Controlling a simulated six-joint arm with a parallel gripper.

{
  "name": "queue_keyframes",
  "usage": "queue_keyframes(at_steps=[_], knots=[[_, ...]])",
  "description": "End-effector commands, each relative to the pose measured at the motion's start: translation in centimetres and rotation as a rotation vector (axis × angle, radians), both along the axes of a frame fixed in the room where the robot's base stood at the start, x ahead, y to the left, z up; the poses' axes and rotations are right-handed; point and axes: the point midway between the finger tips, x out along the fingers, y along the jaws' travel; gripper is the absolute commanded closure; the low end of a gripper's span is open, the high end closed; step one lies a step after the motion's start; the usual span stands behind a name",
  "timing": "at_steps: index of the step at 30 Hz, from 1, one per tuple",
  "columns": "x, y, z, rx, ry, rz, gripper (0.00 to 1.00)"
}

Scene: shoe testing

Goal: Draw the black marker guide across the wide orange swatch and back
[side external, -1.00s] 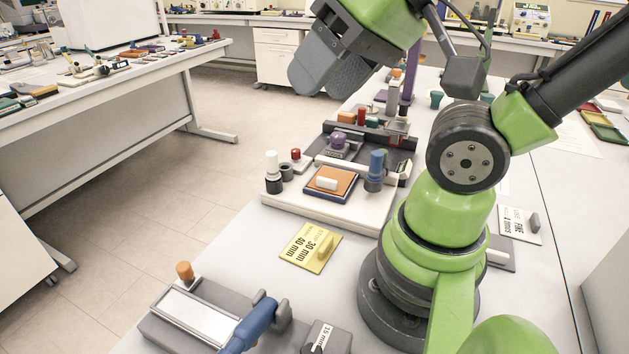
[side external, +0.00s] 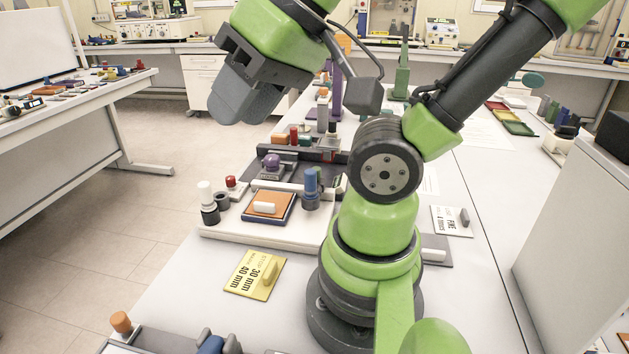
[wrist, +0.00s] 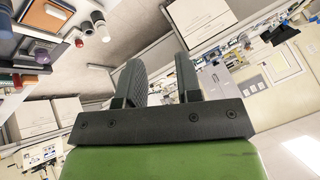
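The wide orange swatch (side external: 268,205) lies in a dark blue frame on a white board, with a small white block (side external: 264,208) resting on it. A white-topped cylinder with a black base (side external: 209,216) stands upright left of the swatch; I cannot tell whether it is the black marker guide. The swatch also shows in the wrist view (wrist: 58,20) near the top left. My gripper (side external: 232,105) hangs high in the air, above and behind the board, touching nothing. In the wrist view my gripper (wrist: 158,65) has its two fingers apart with nothing between them.
A blue-topped cylinder (side external: 310,187) stands right of the swatch, and a red-knobbed piece (side external: 231,184) and a purple-knobbed piece (side external: 271,163) stand behind it. A yellow card (side external: 255,275) lies in front of the board. Bare table surrounds the card.

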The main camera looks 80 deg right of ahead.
Motion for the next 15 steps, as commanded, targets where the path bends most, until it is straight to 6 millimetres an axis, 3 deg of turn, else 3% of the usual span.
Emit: queue_keyframes(at_steps=[5,10,15], knots=[[2.0,-3.3,-1.2,-0.204,0.110,0.070,0.67],[3.9,-9.7,-4.0,-0.480,0.353,0.283,0.67],[3.8,-16.7,-7.7,-0.615,0.618,0.598,0.67]])
